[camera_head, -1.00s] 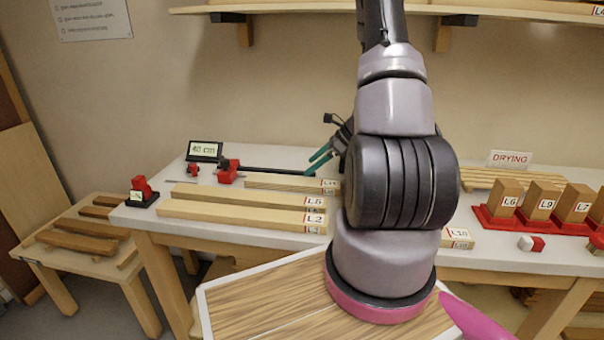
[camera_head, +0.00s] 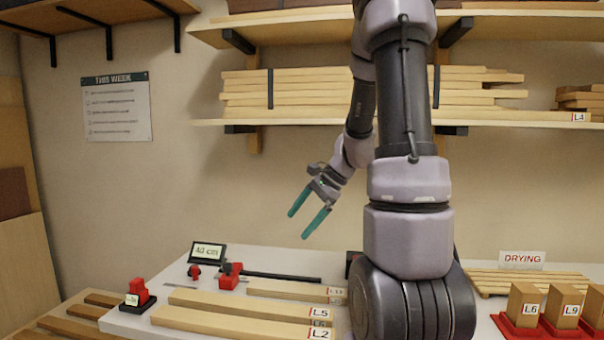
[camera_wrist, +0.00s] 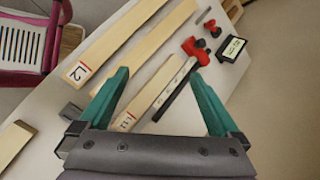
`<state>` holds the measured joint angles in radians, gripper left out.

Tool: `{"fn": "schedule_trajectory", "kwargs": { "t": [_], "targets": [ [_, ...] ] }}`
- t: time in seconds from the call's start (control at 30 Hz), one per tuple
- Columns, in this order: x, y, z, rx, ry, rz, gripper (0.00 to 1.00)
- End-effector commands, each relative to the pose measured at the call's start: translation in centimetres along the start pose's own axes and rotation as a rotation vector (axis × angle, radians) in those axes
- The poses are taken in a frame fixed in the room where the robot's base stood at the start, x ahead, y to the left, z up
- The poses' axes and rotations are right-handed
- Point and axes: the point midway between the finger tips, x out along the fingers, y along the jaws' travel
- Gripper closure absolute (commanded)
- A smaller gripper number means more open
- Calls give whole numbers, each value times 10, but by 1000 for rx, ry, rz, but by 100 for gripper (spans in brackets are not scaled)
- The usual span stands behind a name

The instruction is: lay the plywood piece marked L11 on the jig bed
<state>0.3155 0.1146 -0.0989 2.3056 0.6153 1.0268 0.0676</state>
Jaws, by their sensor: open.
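My gripper (camera_head: 298,226) is open and empty, its two teal fingers pointing down and left above the bench. In the wrist view its fingers (camera_wrist: 158,76) stand apart on either side of a pale wood strip (camera_wrist: 149,95) whose end label appears to read L11. The strip lies below them, untouched. In the head view this strip (camera_head: 288,288) lies flat at the back of a row of boards, its label small. I cannot pick out a jig bed for certain. A red clamp (camera_head: 231,276) on a dark bar (camera_head: 280,276) lies behind the strip.
Boards marked L5 (camera_head: 250,304) and L2 (camera_head: 235,322) lie in front of the strip. A 40 cm display (camera_head: 208,251) stands at the back left. Red holders with blocks L6 (camera_head: 524,303) and L9 (camera_head: 562,306) are right. Loaded shelves (camera_head: 330,122) hang above.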

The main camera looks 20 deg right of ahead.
Motion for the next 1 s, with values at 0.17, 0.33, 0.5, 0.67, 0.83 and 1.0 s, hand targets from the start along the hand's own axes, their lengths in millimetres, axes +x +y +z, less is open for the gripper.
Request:
{"fn": "schedule_trajectory", "kwargs": {
  "t": [0.17, 0.33, 0.5, 0.67, 0.83, 1.0],
  "targets": [
    [-33, 10, 55, -273, 75, 16, 2],
    [-61, 26, 97, -520, 160, 26, 2],
    [-88, 46, 130, -763, 261, 26, 2],
    [-112, 66, 153, -966, 364, 17, 2],
    [-128, 81, 166, -1107, 445, 8, 2],
    [-134, 87, 170, -1159, 479, 4, 2]
  ]
}}
